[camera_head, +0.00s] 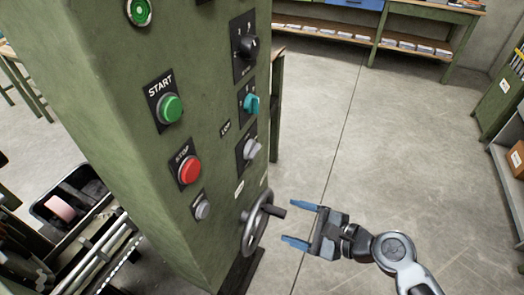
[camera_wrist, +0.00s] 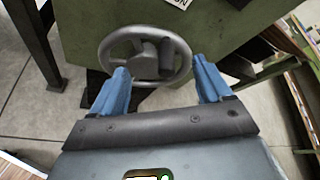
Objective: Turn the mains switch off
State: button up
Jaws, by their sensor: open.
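A green machine column (camera_head: 120,170) carries several controls. On its right face are a black rotary switch (camera_head: 244,46) at the top, a teal knob (camera_head: 250,105) below it and a grey knob (camera_head: 249,150) lower still. Their small labels are too blurred to read, so I cannot tell which is the mains switch. My gripper (camera_head: 291,222) is open and empty, right of the column and below these knobs. Its blue fingers point toward a grey handwheel (camera_head: 256,222) and are apart from it. In the wrist view the handwheel (camera_wrist: 113,52) shows beyond and between the fingers.
The column's left face has a green START button (camera_head: 171,109), a red STOP button (camera_head: 189,171) and a small grey button (camera_head: 202,209). A black tray (camera_head: 52,216) lies at the left. Workbenches (camera_head: 430,55) stand behind. The concrete floor at the right is clear.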

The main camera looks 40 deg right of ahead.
aim_at(253, 151)
jog(key=w+d+r+m+t+y, duration=0.35)
jog(key=w+d+r+m, duration=0.3)
jog(key=r, duration=0.25)
jog(key=a+p+x, duration=0.1)
jog(key=x, duration=0.8)
jog(key=shift+s+r+n+y, duration=0.15)
jog(key=shift+r+n+y, duration=0.05)
jog(key=shift+n+y, duration=0.15)
jog(key=c, duration=1)
